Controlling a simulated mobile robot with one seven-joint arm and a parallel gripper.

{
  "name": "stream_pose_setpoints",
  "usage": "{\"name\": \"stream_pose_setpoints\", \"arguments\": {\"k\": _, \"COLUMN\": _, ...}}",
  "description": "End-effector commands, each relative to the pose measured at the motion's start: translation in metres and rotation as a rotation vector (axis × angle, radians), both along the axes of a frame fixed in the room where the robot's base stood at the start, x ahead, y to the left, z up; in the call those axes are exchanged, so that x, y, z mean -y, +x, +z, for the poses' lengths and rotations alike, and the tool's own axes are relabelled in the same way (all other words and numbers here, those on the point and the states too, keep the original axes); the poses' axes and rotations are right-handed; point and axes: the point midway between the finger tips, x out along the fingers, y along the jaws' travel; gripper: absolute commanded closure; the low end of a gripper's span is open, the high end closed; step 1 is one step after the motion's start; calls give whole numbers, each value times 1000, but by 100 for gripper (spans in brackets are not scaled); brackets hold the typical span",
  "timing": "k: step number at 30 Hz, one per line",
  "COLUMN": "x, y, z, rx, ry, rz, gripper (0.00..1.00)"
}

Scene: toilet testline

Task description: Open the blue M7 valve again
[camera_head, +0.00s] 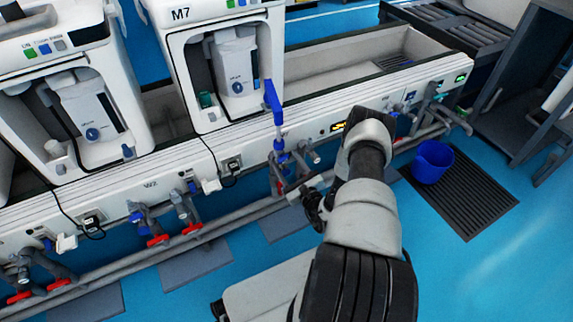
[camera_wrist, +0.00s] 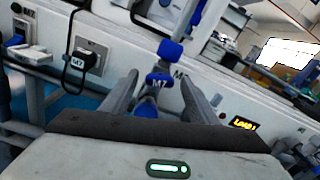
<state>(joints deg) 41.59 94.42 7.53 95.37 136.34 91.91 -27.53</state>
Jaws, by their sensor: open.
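The blue M7 valve (camera_wrist: 158,80) shows its label in the wrist view, between and just beyond my gripper's two fingers. My gripper (camera_wrist: 159,84) is open, one finger on each side of the valve. Whether either finger touches it, I cannot tell. More blue shows low between the fingers, partly hidden by the gripper body. In the head view the blue valve fittings (camera_head: 279,146) sit on the front of the white bench, below a blue upright pipe piece. My gripper (camera_head: 312,203) is low in front of the pipes there; its fingers are hard to make out.
The white M7 machine (camera_head: 181,14) stands above on the bench. A socket with a black cable (camera_wrist: 88,54) is left of the valve. Red-handled valves (camera_head: 192,228) and a grey pipe run along the bench front. A blue bucket (camera_head: 432,162) stands on a floor grating at right.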

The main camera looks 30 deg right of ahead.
Motion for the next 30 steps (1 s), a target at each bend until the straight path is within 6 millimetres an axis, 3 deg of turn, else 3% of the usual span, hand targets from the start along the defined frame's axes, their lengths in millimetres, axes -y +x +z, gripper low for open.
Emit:
{"name": "stream_pose_setpoints", "arguments": {"k": 8, "x": 0, "y": 1, "z": 0, "rx": 0, "ry": 1, "rz": 0, "gripper": 45}}
{"name": "stream_pose_setpoints", "arguments": {"k": 15, "x": 0, "y": 1, "z": 0, "rx": 0, "ry": 1, "rz": 0, "gripper": 86}}
{"name": "stream_pose_setpoints", "arguments": {"k": 20, "x": 0, "y": 1, "z": 0, "rx": 1, "ry": -36, "rz": -1, "gripper": 86}}
{"name": "stream_pose_setpoints", "arguments": {"k": 30, "x": 0, "y": 1, "z": 0, "rx": 12, "ry": -366, "rz": 0, "gripper": 86}}
